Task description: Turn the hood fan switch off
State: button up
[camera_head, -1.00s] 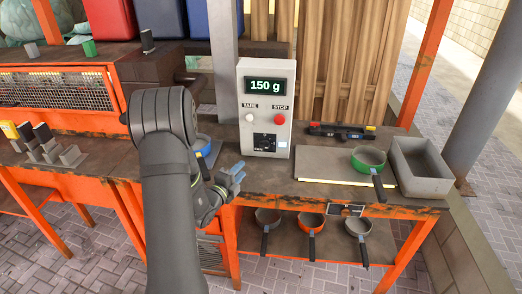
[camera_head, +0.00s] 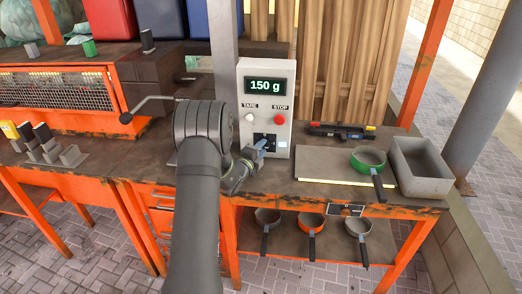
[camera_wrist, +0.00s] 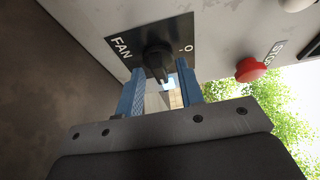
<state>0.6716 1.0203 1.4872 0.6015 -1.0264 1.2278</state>
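The fan switch is a black rotary knob (camera_wrist: 157,60) on a black plate marked FAN and 0, seen in the wrist view. The plate (camera_head: 258,138) sits low on the front of a grey control box (camera_head: 285,70). My gripper (camera_head: 260,146) is at this plate in the head view and partly covers it. In the wrist view my gripper (camera_wrist: 160,70) has its blue fingers apart, one on each side of the knob. I cannot tell whether they touch it. The knob's exact setting is hard to read.
A red STOP button (camera_head: 279,119) and a white TARE button (camera_head: 249,117) sit above the switch. A green pan (camera_head: 368,158) and a grey bin (camera_head: 420,167) stand to the right. A crank handle (camera_head: 150,102) is to the left.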

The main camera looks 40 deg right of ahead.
jog(key=shift+c, duration=0.4)
grip_shut()
jog(key=shift+n+h, duration=0.3)
jog(key=shift+n, duration=0.4)
jog(key=shift+o, duration=0.4)
grip_release()
